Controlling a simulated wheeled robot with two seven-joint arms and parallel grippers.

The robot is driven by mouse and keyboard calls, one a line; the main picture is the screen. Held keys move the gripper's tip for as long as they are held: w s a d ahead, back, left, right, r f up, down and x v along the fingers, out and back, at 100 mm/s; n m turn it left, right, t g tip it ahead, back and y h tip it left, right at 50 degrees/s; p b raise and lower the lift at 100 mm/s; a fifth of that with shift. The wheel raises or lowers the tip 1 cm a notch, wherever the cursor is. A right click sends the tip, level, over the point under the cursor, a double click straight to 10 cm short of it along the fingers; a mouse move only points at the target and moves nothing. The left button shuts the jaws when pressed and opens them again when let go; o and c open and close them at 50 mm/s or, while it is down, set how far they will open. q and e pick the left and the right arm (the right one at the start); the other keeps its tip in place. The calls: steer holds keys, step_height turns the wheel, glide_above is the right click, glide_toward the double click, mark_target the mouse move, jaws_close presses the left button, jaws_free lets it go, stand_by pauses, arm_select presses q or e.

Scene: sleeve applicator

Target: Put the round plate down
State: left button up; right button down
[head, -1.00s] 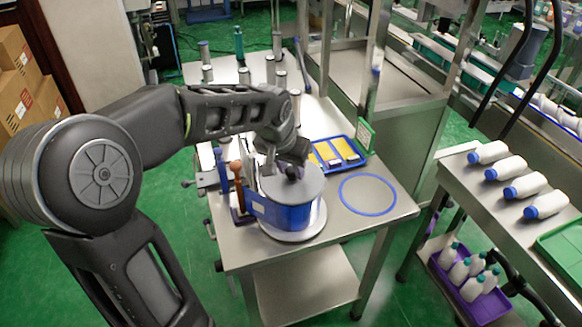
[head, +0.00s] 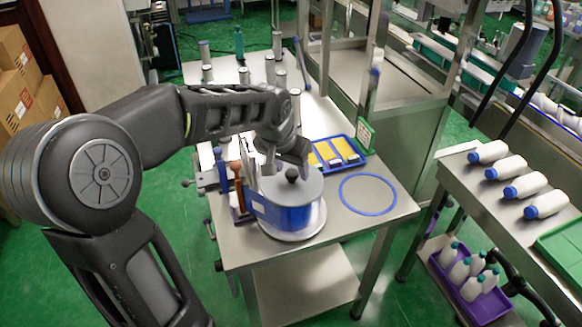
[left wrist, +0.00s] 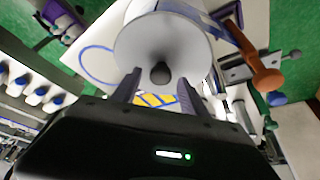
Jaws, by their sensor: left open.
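The round plate (head: 268,183) is a grey disc with a black knob (head: 292,176) at its centre. It lies flat on top of a blue-banded roll (head: 293,217), which stands on a round base (head: 306,234) on the steel table. My left gripper (head: 287,164) is open just above the plate at the knob. In the left wrist view the plate (left wrist: 140,42) shows from above, with the knob (left wrist: 160,73) between the two open fingers (left wrist: 158,84), apart from both. My right gripper is not in view.
A blue ring (head: 368,212) marks the table right of the roll, with bare steel inside. A blue tray with yellow blocks (head: 335,152) is behind. A brown-handled clamp (head: 237,172) stands left of the roll. Grey cylinders (head: 269,69) stand at the back.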

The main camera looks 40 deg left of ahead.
arm_select(q)
steer(key=a+v, duration=0.1)
steer(key=v, duration=1.1)
steer(key=shift+d+r+b, duration=0.3)
steer(key=shift+d+r, duration=0.05)
steer(key=shift+d, duration=0.15)
